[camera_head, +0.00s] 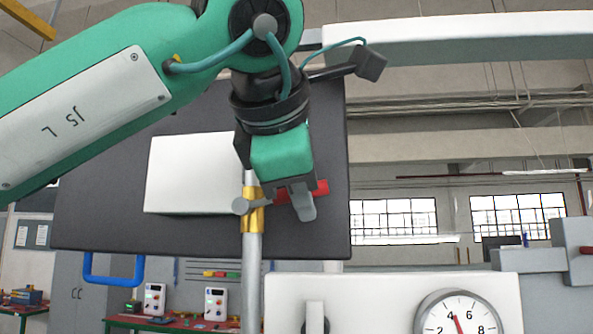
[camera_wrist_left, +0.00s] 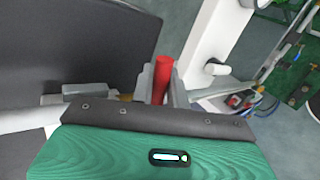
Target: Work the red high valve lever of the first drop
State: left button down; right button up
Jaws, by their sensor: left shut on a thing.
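The red lever (camera_head: 317,189) sticks out to the right of a brass valve body (camera_head: 253,212) on a vertical grey pipe (camera_head: 252,285). My left gripper (camera_head: 301,200) comes down from above and is shut on the red lever. In the left wrist view the red lever (camera_wrist_left: 162,80) stands between the fingers of my left gripper (camera_wrist_left: 160,84). My right gripper is in neither view.
A dark panel (camera_head: 100,215) with a white box (camera_head: 190,175) stands behind the pipe. A pressure gauge (camera_head: 458,318) sits on a white panel (camera_head: 390,290) at lower right. A white beam (camera_head: 460,38) crosses the top right. Open space lies right of the lever.

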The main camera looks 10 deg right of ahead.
pick_arm(q)
jog(key=shift+f+m+y, duration=0.6)
jog(key=shift+f+y, duration=0.1)
jog(key=shift+f, duration=0.15)
jog(key=c, duration=1.4)
grip_release()
jog(key=shift+d, duration=0.1)
jog(key=shift+c, duration=0.2)
jog(key=b+v, duration=0.4)
jog(key=v, duration=0.9)
jog(key=shift+s, duration=0.45)
